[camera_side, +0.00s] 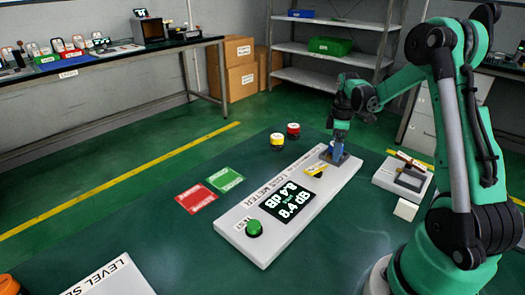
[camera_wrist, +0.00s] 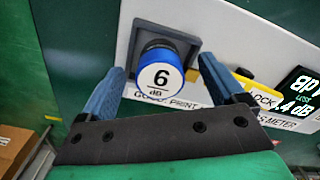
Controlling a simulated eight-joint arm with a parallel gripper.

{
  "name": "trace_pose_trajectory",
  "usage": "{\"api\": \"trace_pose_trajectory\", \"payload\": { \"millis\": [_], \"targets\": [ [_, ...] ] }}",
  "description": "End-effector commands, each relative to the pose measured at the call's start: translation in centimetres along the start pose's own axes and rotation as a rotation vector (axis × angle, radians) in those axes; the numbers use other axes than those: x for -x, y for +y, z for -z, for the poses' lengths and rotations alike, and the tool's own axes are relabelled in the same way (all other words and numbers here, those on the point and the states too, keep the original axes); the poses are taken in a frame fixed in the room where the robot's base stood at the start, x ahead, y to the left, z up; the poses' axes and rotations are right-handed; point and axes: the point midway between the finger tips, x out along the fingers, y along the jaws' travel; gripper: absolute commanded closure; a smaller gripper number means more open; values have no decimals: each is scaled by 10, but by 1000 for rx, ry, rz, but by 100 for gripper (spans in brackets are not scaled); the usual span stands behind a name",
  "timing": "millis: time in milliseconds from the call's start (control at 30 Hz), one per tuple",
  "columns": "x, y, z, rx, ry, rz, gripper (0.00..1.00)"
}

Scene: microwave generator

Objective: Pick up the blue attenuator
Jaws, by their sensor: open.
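The blue attenuator (camera_wrist: 163,80), a round knob marked "6 dB", sits in a dark grey square socket (camera_wrist: 143,32) on the white loss meter. My gripper (camera_wrist: 161,66) is open, with one blue finger on each side of the attenuator. A gap shows on both sides, and I cannot tell how deep the fingers reach. In the side view my gripper (camera_side: 337,152) points down over the far right end of the loss meter (camera_side: 243,218) and mostly hides the attenuator. The meter's display (camera_side: 286,201) reads 8.4 dB, and a yellow lock lever (camera_side: 314,171) is beside the socket.
Yellow (camera_side: 277,140) and red (camera_side: 293,130) round pieces stand behind the meter. Red (camera_side: 196,198) and green (camera_side: 225,179) labelled mats lie left of it. A green button (camera_side: 254,228) is at its near end. A light-coloured fixture (camera_side: 402,178) stands to the right.

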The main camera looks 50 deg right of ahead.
Motion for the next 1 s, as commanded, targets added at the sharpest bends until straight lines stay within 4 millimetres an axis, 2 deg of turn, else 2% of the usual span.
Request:
{"api": "trace_pose_trajectory", "payload": {
  "millis": [167,400,467,500,833,1000],
  "targets": [
    [0,0,0,0,0,0,11],
    [0,0,0,0,0,0,79],
    [0,0,0,0,0,0,96],
    [0,0,0,0,0,0,100],
    [3,0,0,0,0,0,100],
    [18,0,0,0,0,0,100]
  ]
}}
